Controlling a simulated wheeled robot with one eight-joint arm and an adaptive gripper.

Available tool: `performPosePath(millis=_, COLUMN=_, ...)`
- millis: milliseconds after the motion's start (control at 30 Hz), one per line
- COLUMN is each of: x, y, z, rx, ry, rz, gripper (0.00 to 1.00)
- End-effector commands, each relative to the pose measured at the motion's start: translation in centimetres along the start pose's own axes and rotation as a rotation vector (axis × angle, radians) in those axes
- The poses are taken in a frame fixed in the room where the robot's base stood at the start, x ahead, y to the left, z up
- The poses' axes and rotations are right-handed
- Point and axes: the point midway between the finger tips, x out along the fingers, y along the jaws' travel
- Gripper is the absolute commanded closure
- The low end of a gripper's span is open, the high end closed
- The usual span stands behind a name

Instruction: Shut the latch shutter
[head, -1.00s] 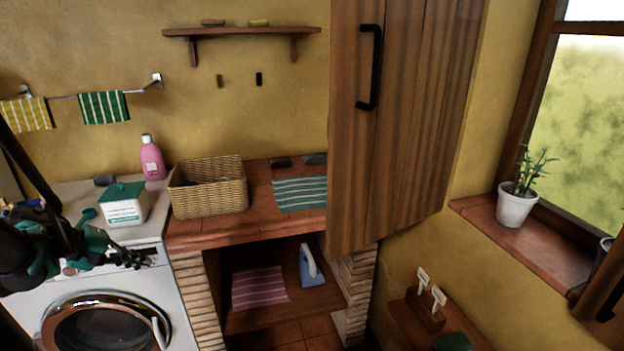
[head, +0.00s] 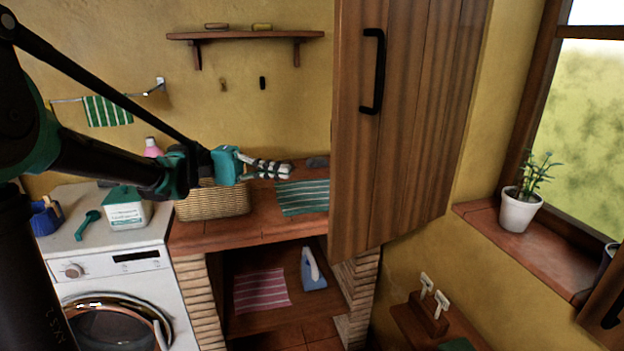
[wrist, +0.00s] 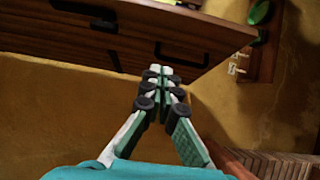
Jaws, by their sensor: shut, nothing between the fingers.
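A tall brown plank shutter (head: 405,130) with a black vertical handle (head: 372,71) stands out in front of the back wall, right of the counter. Its top is out of view. In the wrist view a wooden panel, seemingly the same shutter (wrist: 190,32), crosses the top, with black fittings on it. My gripper (head: 284,169) is shut and empty, left of the shutter and apart from it, above the counter. I cannot make out a latch.
A wicker basket (head: 213,203) and striped cloth (head: 302,198) lie on the brick counter (head: 235,232) below my gripper. A wall shelf (head: 245,36) is above. A potted plant (head: 518,208) stands on the windowsill at right; another wooden panel with a black handle (head: 612,310) shows lower right.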

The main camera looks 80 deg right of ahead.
Motion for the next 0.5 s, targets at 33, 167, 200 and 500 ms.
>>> performPosePath(millis=33, x=0.5, y=0.0, z=0.1, rx=0.0, ry=-0.002, rz=0.0, gripper=1.0)
performPosePath(millis=167, x=2.5, y=0.0, z=0.2, rx=-0.001, ry=-0.003, rz=-0.001, gripper=1.0)
performPosePath(millis=200, x=3.2, y=-0.1, z=0.1, rx=-0.001, ry=-0.003, rz=-0.001, gripper=1.0)
performPosePath(millis=500, x=9.1, y=-0.1, z=0.1, rx=-0.001, ry=-0.003, rz=-0.002, gripper=1.0)
